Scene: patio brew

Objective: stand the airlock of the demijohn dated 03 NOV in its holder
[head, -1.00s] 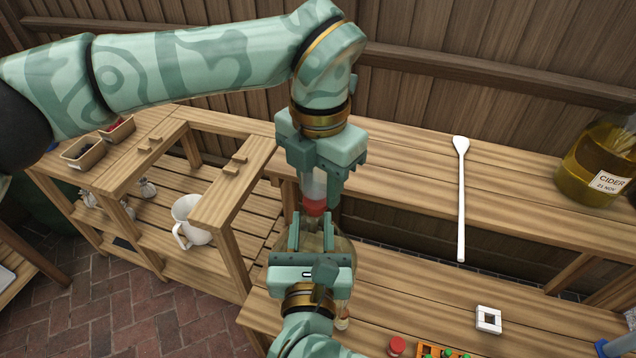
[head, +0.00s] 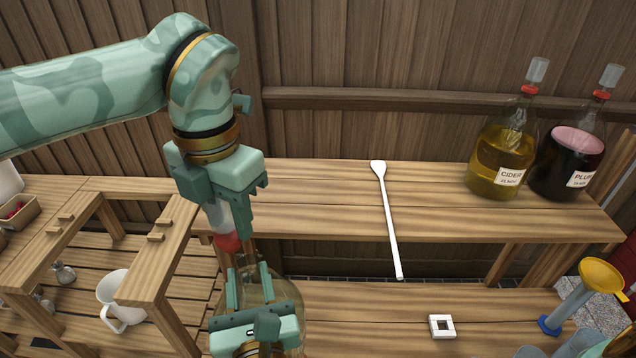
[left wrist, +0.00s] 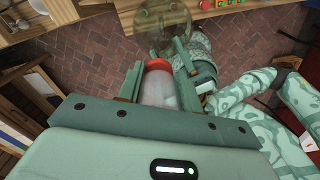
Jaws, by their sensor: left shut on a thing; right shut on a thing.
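My left gripper (head: 222,205) is shut on a clear airlock (head: 217,214) with a red bung (head: 228,243) at its lower end, held slightly tilted. The airlock also shows between the fingers in the left wrist view (left wrist: 158,88). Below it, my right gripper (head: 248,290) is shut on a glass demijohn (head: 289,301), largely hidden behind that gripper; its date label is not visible. The bung appears just above the demijohn, clear of its neck. A white square block with a dark hole (head: 434,327), which looks like the holder, lies on the lower bench to the right.
A long white paddle (head: 389,225) lies across the upper shelf. Cider (head: 493,160) and plum (head: 563,160) demijohns with airlocks stand at the right. A yellow funnel (head: 602,275) is at lower right, a white jug (head: 117,298) at lower left. Bench around the block is clear.

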